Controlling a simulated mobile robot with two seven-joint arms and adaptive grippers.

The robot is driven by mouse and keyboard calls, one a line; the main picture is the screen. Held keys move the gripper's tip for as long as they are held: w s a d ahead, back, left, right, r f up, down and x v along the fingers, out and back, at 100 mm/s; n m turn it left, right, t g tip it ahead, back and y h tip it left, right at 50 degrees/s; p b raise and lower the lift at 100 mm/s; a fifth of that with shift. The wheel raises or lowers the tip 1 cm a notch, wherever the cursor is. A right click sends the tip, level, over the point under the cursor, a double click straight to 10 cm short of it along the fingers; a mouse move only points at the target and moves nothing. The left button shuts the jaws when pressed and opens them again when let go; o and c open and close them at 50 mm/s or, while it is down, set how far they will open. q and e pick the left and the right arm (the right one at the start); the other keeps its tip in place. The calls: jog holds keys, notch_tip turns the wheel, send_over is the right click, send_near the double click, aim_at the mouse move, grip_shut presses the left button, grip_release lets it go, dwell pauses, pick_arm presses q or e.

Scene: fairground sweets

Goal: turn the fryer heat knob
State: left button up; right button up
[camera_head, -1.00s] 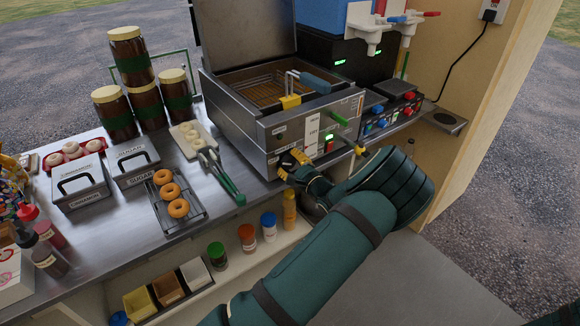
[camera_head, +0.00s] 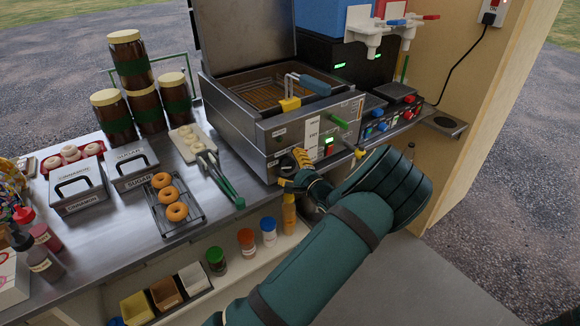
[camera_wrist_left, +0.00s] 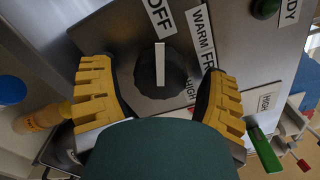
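The fryer (camera_head: 232,118) stands on the counter with its lid raised. Its heat knob (camera_wrist_left: 148,78) is black with a white pointer line, and sits on the steel front panel in the left wrist view. The line points up in that view, just left of the WARM label and below OFF. My left gripper (camera_head: 292,170) is at the lower front of the fryer. In the left wrist view its yellow fingers (camera_wrist_left: 160,100) are open on either side of the knob, with a visible gap on each side. In the head view the gripper hides most of the knob. My right gripper is not in view.
Green-handled tongs (camera_head: 228,186) and a rack of doughnuts (camera_head: 190,216) lie to the left. Bottles stand on the shelf below.

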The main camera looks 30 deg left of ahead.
pick_arm(q)
jog(key=shift+d, duration=0.1)
jog(key=v, duration=1.2)
dwell(0.4)
